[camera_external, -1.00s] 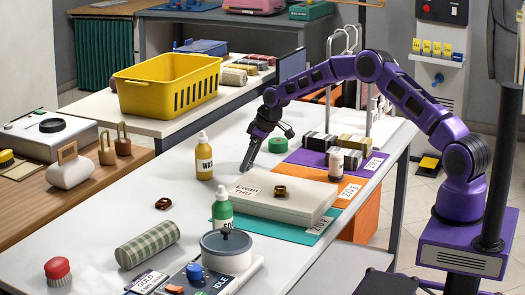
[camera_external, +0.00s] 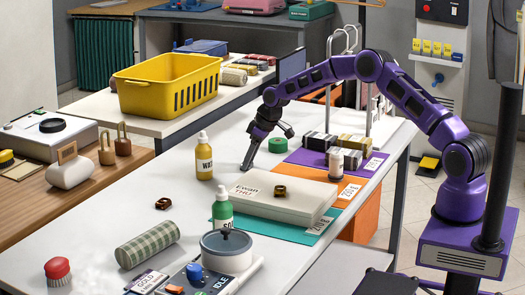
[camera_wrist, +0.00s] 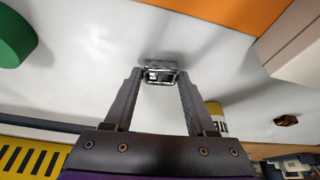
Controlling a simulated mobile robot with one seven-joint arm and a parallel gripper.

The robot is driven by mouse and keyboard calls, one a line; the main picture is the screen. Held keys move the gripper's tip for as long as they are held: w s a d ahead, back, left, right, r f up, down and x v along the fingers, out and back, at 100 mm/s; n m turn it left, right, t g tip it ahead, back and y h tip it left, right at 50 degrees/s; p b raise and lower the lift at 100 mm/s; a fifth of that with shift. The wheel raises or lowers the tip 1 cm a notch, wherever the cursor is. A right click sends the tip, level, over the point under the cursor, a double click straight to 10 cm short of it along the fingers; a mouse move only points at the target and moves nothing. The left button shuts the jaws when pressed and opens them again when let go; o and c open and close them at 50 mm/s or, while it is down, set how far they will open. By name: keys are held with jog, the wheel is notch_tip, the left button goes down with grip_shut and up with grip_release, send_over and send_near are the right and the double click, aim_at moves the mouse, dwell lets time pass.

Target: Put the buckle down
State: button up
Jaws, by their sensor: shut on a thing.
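A small silvery buckle (camera_wrist: 160,73) sits between the fingertips of my gripper (camera_wrist: 159,78) in the wrist view. My gripper is shut on it. In the external view my gripper (camera_external: 246,167) points down, low over the white table (camera_external: 105,212), behind the flat box and right of the yellow-labelled bottle. The buckle cannot be made out there. I cannot tell whether it touches the table top. A brown buckle-like piece (camera_external: 163,203) lies on the table, and another (camera_external: 280,190) lies on the flat box.
Close by are the yellow-labelled bottle (camera_external: 204,158), the flat cream box (camera_external: 285,202), a green round piece (camera_external: 278,145) and a purple mat (camera_external: 300,157) with dark blocks.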

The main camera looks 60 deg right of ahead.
jog(key=s+a+r+p, duration=0.1)
jog(key=s+a+r, duration=0.1)
jog(key=r, duration=0.4)
jog(key=s+a+r+p, duration=0.1)
jog(key=s+a+r, duration=0.15)
jog(key=r, duration=0.45)
jog(key=s+a+r+n+y+p, duration=0.1)
jog(key=s+a+r+n+p, duration=0.15)
jog(key=s+a, duration=0.9)
jog(key=f, duration=0.2)
jog(key=s+f+b, duration=0.1)
jog(key=f, duration=0.1)
jog(key=s+d+f, duration=0.1)
jog(key=f, duration=0.1)
jog(key=shift+s+f+b, duration=0.25)
jog(key=shift+b, duration=0.15)
jog(key=shift+f+b, duration=0.3)
jog(key=shift+f, duration=1.75)
jog(key=shift+f, duration=0.25)
jog(key=o, duration=1.1)
jog(key=shift+c, duration=0.2)
